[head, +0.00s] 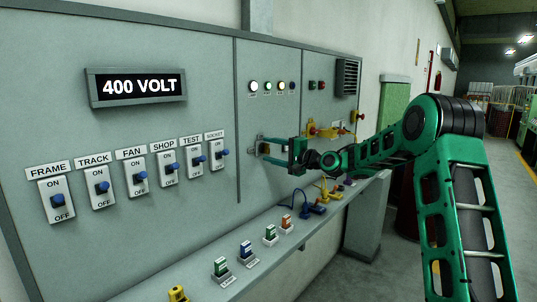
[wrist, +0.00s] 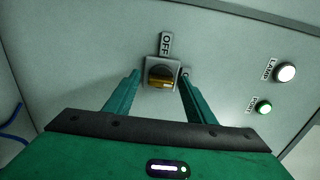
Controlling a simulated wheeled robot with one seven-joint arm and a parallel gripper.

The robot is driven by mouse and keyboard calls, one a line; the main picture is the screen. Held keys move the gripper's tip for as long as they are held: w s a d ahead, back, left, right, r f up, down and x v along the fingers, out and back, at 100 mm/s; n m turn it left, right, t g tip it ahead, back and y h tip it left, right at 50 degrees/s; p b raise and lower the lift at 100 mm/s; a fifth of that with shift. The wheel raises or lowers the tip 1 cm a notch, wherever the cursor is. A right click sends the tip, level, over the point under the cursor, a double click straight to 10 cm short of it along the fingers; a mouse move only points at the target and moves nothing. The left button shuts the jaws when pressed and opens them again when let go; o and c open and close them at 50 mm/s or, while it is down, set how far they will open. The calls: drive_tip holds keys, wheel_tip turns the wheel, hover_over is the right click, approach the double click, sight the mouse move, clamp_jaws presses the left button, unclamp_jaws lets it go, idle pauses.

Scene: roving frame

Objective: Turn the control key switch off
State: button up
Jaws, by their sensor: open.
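My gripper (wrist: 158,85) is open, with one green finger on each side of the switch, pointing at the panel. The wrist view does not show whether the fingers touch the handle. In the head view my gripper (head: 264,148) is at the panel, right of the vertical seam, and the switch is small and partly hidden there.
The panel (head: 200,60) carries several blue toggle switches (head: 140,177) left of my gripper and a 400 VOLT display (head: 139,86). Lamps (head: 253,86) sit above, also a LAMP light (wrist: 285,71). A ledge (head: 205,262) with coloured plugs juts out below.

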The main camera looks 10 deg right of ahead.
drive_tip(key=c, duration=1)
drive_tip(key=shift+a, duration=0.25)
drive_tip(key=shift+d+f, duration=0.1)
drive_tip(key=shift+d, duration=0.05)
drive_tip(key=shift+n, duration=1.5)
drive_tip(key=n, duration=0.6)
drive_tip(key=shift+d+f, duration=0.1)
drive_tip(key=shift+f, duration=0.05)
drive_tip(key=n, duration=0.4)
drive_tip(key=shift+n, duration=2.4)
